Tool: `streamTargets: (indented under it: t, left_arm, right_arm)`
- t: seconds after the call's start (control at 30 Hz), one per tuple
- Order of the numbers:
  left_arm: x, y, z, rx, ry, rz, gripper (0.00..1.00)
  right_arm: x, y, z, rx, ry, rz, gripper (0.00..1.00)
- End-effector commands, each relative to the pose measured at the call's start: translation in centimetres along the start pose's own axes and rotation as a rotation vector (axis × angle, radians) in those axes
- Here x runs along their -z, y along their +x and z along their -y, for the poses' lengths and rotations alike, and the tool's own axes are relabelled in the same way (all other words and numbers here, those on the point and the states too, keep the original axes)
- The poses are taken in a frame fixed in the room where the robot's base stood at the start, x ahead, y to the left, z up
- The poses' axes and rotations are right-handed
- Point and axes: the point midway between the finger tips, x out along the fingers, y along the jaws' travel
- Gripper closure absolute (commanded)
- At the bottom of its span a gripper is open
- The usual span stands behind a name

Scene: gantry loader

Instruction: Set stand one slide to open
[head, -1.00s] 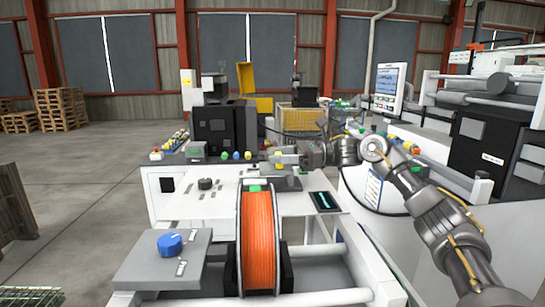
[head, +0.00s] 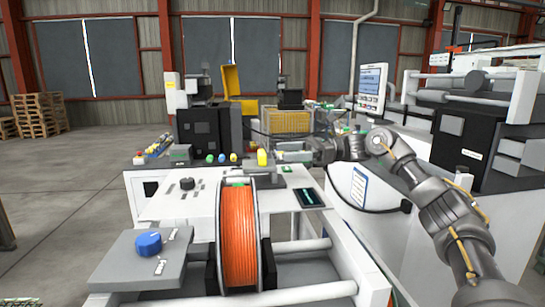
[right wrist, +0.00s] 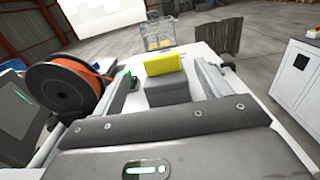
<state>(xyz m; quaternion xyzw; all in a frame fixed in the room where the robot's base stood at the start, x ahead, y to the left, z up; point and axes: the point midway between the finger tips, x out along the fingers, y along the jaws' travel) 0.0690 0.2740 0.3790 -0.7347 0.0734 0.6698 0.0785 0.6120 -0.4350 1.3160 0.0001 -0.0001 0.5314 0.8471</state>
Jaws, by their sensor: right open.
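My right gripper (head: 284,157) comes in from the right over the white bench top, just right of a yellow block (head: 262,157). In the right wrist view the yellow block (right wrist: 163,64) sits on a dark grey block (right wrist: 170,90). This block lies ahead of the palm, between the spread fingers of my right gripper (right wrist: 168,82). The fingers look apart from it, and nothing is held. No label shows whether this block is the stand one slide, and its open or shut position cannot be read. My left gripper is out of view.
An orange spool (head: 240,235) stands upright in front of the bench. A plate with a blue knob (head: 148,243) is to its left. A dark panel (head: 311,198) lies on the bench's right side. Coloured buttons (head: 222,158) line the back. A white machine (head: 365,230) stands to the right.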

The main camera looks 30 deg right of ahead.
Motion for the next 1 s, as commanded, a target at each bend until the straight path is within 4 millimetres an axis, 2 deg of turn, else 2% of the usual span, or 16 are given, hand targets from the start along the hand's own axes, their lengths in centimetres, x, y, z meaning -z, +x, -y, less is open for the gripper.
streamTargets:
  t: [0.1,0.3,0.87,1.0]
  left_arm:
    - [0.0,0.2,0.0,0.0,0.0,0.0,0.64]
    - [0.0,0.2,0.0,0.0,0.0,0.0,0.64]
    - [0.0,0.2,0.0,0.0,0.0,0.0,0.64]
    - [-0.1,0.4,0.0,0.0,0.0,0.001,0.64]
  right_arm:
    - [-0.1,-2.0,0.0,0.003,-0.001,0.001,0.24]
    - [0.0,-3.7,0.0,0.001,0.001,0.0,0.24]
    - [0.0,-3.9,0.0,0.0,0.001,0.001,0.24]
    - [0.9,-4.2,0.8,0.031,0.062,0.007,0.24]
